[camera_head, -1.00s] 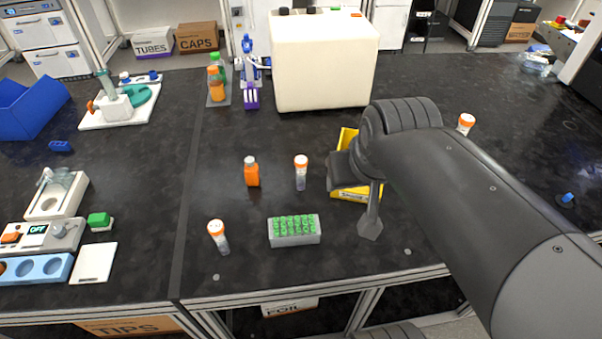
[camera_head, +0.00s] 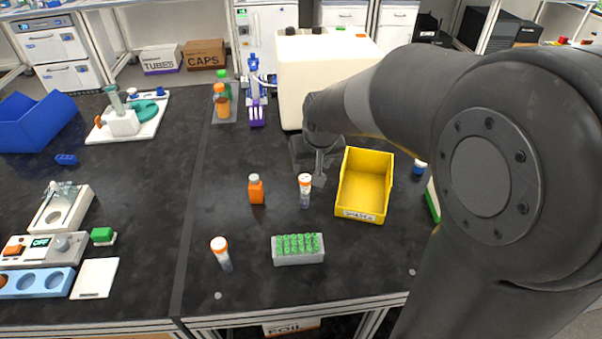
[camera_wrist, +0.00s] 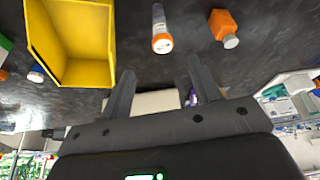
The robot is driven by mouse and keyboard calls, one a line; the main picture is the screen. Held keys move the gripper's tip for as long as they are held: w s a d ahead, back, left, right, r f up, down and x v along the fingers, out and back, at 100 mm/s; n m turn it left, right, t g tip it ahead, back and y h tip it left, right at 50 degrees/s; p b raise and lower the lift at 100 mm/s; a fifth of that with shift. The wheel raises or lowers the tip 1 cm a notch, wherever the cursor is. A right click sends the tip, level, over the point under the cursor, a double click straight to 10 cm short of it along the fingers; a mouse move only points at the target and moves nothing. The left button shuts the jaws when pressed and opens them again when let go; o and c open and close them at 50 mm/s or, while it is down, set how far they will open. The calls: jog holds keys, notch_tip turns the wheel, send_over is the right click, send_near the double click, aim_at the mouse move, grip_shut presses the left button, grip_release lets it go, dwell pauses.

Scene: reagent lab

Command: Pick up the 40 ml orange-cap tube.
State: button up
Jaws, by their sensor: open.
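Two orange-capped clear tubes show in the head view. One tube (camera_head: 305,192) stands near the middle of the bench, and the other tube (camera_head: 222,256) is at the front left. Volume marks are too small to read. My gripper (camera_head: 320,172) is just behind and to the right of the middle tube, its lower end visible below my arm. In the wrist view my gripper (camera_wrist: 160,72) is open with nothing between the fingers. One orange-capped tube (camera_wrist: 160,30) is ahead of the gap between them, apart from both fingertips.
A yellow bin (camera_head: 365,185) stands right of the middle tube. An orange bottle (camera_head: 256,190) stands left of it. A grey rack with green-topped tubes (camera_head: 298,250) is in front. A cream box (camera_head: 320,75) is behind my gripper. My arm covers the right side.

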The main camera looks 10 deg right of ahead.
aim_at(305, 178)
jog(key=shift+w+a+x, duration=0.15)
jog(key=shift+x, duration=2.7)
jog(key=shift+w+a+x, duration=0.1)
jog(key=shift+x, duration=2.8)
jog(key=shift+r, duration=0.15)
jog(key=shift+c, duration=0.4)
grip_shut()
